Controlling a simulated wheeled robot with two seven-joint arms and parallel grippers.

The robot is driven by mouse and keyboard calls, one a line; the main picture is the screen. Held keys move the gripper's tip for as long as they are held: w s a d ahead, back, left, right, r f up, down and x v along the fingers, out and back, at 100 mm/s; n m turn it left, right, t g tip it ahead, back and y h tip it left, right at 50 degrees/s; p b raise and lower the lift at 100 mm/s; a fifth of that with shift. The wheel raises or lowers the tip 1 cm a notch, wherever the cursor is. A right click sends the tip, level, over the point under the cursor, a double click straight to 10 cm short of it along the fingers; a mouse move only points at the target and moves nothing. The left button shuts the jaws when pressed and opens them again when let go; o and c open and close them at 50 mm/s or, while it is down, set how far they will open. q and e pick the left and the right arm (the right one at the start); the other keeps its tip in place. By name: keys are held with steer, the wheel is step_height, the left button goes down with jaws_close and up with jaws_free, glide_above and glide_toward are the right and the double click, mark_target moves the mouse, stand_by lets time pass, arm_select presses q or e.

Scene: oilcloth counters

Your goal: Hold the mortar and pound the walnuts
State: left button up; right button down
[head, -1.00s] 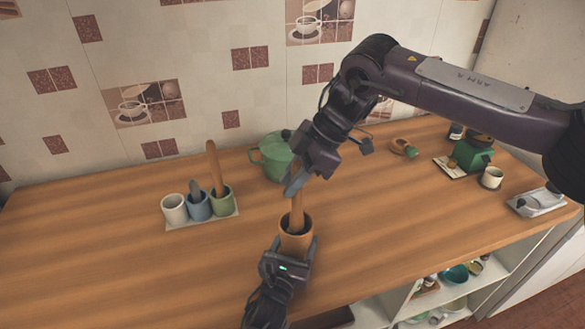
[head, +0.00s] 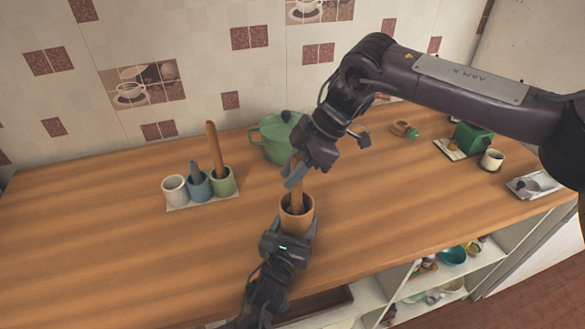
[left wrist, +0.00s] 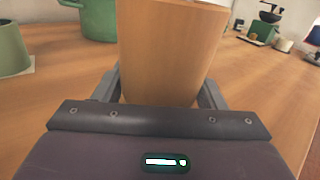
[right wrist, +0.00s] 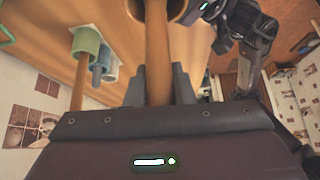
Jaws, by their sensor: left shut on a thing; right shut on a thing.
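The wooden mortar (head: 297,221) stands upright on the counter near its front edge. My left gripper (head: 294,229) is shut around its sides; the left wrist view shows the mortar wall (left wrist: 168,50) between the two fingers. My right gripper (head: 296,180) is above the mortar and shut on the wooden pestle (head: 298,198), whose lower end is inside the mortar. In the right wrist view the pestle (right wrist: 157,55) runs from between the fingers into the dark mouth of the mortar. The walnuts are not visible; the mortar's inside is dark and partly covered by the pestle.
A lidded green pot (head: 272,146) stands just behind my right gripper. To the left, three small cups stand on a white tray (head: 205,202). A green box (head: 470,138), a white cup (head: 492,160) and a small tray (head: 531,188) are at the right. The left counter is clear.

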steer(key=shift+f, duration=0.2)
steer(key=shift+f, duration=0.1)
steer(key=shift+f, duration=1.25)
steer(key=shift+r, duration=1.05)
steer(key=shift+w+d+r, duration=0.1)
steer(key=shift+w+r, duration=0.2)
steer(key=shift+w, duration=0.05)
steer(key=shift+f, duration=0.55)
